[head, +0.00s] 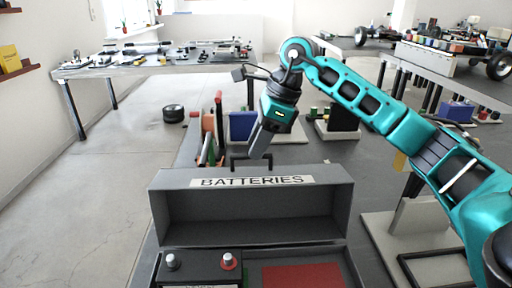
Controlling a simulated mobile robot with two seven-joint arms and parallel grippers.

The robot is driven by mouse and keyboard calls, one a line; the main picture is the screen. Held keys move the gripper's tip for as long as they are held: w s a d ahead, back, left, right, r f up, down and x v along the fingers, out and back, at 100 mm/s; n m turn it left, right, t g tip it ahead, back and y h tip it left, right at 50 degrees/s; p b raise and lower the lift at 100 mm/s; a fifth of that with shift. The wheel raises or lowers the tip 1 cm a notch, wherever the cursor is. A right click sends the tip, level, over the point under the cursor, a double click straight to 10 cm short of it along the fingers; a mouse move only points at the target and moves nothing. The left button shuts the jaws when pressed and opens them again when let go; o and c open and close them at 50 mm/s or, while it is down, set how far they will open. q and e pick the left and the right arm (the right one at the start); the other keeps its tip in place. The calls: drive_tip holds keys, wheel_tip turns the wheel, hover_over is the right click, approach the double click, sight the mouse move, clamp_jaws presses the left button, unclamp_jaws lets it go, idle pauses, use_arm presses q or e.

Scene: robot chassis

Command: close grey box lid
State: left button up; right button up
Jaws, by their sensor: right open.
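The grey box (356,272) is at the bottom of the head view, cut off by the lower edge. Its lid (172,184) stands raised at the back, its hollow inside facing me, with a "BATTERIES" label (252,181) along the upper face. A dark handle (234,161) sticks up behind the lid's upper edge. My right gripper (258,152) points down just behind the lid, close to the handle. It is open; I cannot tell whether it touches the handle. My left gripper is not in view.
A dark battery (202,266) with two terminals and a red flat piece (303,276) are in the box. Behind the lid stand a red-and-green item (211,135) and a blue bin (242,126). A pale plate (385,240) lies right of the box.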

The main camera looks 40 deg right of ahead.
drive_tip(key=shift+w+a+f, duration=0.15)
drive_tip(key=shift+a+f, duration=0.05)
drive_tip(key=shift+f, duration=0.4)
clamp_jaws()
idle(0.3)
